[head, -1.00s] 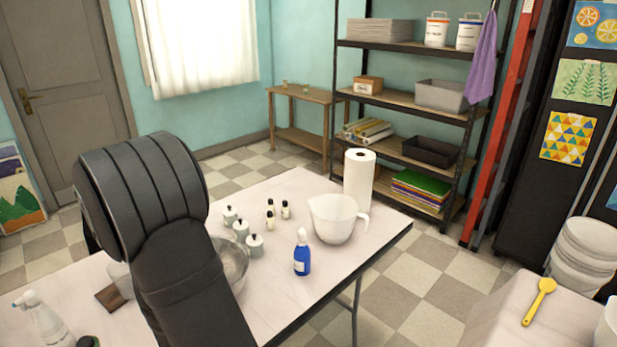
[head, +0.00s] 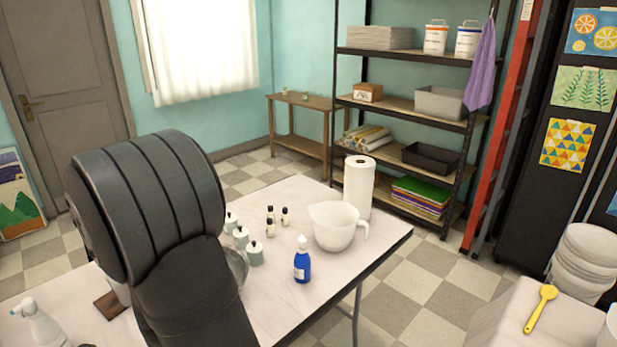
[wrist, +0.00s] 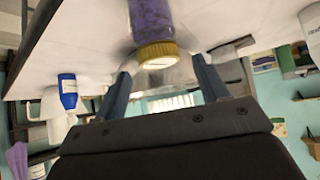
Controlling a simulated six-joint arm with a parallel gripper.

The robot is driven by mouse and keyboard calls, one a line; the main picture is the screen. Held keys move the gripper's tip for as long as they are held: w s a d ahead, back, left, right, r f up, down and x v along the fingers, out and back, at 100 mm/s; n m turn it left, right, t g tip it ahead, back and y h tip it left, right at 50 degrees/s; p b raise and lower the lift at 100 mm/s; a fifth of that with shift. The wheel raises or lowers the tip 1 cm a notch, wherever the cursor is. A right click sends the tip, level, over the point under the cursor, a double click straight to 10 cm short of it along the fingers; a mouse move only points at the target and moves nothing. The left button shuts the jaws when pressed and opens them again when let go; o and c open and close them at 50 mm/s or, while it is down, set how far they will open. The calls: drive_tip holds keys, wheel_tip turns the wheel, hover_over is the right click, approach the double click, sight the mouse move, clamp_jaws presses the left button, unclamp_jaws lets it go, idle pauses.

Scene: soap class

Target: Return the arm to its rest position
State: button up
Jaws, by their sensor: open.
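My gripper (wrist: 161,66) shows in the wrist view with its two fingers spread apart and nothing clamped in them. A jar with purple contents (wrist: 150,18) and a gold lid (wrist: 157,52) stands on the table just past the fingertips, with its lid towards the gripper. The wrist picture is upside down. In the head view my dark arm (head: 150,210) is folded large in the left foreground. It hides my gripper and the jar there.
The white table (head: 335,262) holds a blue pump bottle (head: 302,265), a white pitcher (head: 335,228), a paper towel roll (head: 358,188), several small bottles (head: 270,228), grey-lidded containers (head: 255,253) and a partly hidden bowl (head: 238,268). A spray bottle (head: 40,325) stands front left.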

drive_tip(key=v, duration=0.8)
drive_tip(key=x, duration=1.2)
drive_tip(key=shift+f, duration=0.2)
wheel_tip(320, 180, up, 5)
drive_tip(key=shift+d+f, duration=0.1)
drive_tip(key=shift+d, duration=0.05)
drive_tip(key=w+d+r, duration=0.3)
drive_tip(key=d+r, duration=0.4)
drive_tip(key=d, duration=0.2)
drive_tip(key=shift+n, duration=0.3)
drive_tip(key=shift+r, duration=0.1)
drive_tip(key=shift+d, duration=0.1)
